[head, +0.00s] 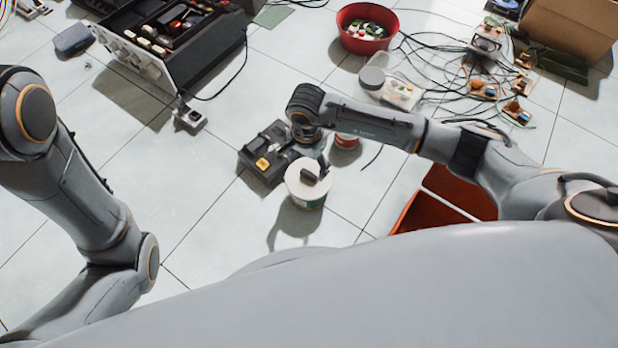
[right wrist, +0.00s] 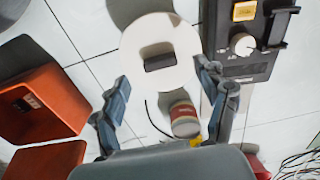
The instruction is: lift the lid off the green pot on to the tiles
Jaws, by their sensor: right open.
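The pot (head: 308,204) stands upright on the floor tiles (head: 235,225), a small round pot with a green patch on its side. Its cream lid (head: 297,184) is on top, with a dark block handle (right wrist: 160,57) in the middle. My right gripper (head: 317,166) is at the lid, close to the handle, partly hidden by my wrist in the head view. In the right wrist view my right gripper (right wrist: 163,76) is open, its fingers spread either side with the lid beyond them. It holds nothing. My left arm shows at the left; its gripper is out of frame.
A black device with a yellow button (head: 263,163) stands right behind the pot. A red-and-white tin (right wrist: 184,118) is close by. Orange bins (head: 432,208) lie to the right. An opened hi-fi, a red bowl (head: 366,28) and cables are farther back. Tiles left and in front are clear.

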